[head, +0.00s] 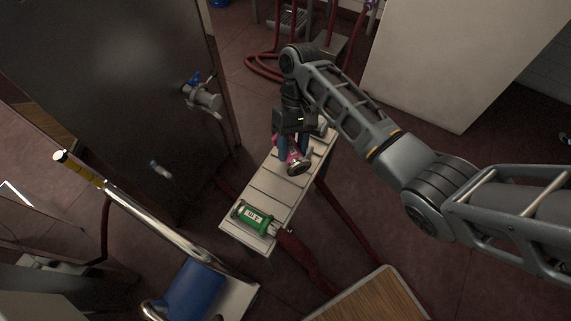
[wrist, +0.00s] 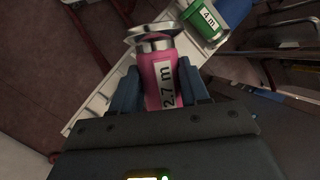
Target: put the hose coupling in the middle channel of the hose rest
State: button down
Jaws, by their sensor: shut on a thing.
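The pink hose coupling (wrist: 158,75) has metal ends and a white label that reads 2.7 m. My gripper (wrist: 158,90) is shut on it, with one blue finger on each side. In the head view my gripper (head: 292,148) holds the coupling (head: 297,162) over the far half of the hose rest. The hose rest (head: 262,188) is a long pale bench with dark lines across its top. It also shows behind the coupling in the wrist view (wrist: 98,103). I cannot tell whether the coupling touches the rest.
A green coupling labelled 4 m (head: 254,217) lies across the near end of the rest, with a dark red hose (head: 300,255) beside it. A wooden board (head: 372,300) is at the bottom. The rest's middle top is bare.

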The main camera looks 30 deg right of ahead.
jog(key=shift+w+a+m, duration=0.2)
jog(key=shift+a+m, duration=0.4)
jog(key=shift+m, duration=0.3)
jog(key=w+a+m+t+p, duration=0.1)
jog(key=a+m, duration=0.1)
jog(key=m, duration=0.3)
jog(key=m+t+y+b, duration=0.25)
jog(key=m+t, duration=0.25)
jog(key=m, duration=1.8)
send_over(267, 187)
jog(key=d, duration=0.3)
jog(key=shift+y, duration=0.25)
jog(key=shift+s+d+f+p, duration=0.1)
jog(key=shift+s+f+p, duration=0.05)
jog(key=shift+f, duration=2.2)
jog(key=shift+s+a+f+p, duration=0.1)
jog(key=shift+f+p, duration=0.05)
jog(key=shift+f, duration=2.25)
jog(key=shift+s+d+f+p, duration=0.1)
jog(key=shift+s+f+p, duration=0.05)
jog(key=shift+f, duration=2.2)
jog(key=shift+f, duration=0.15)
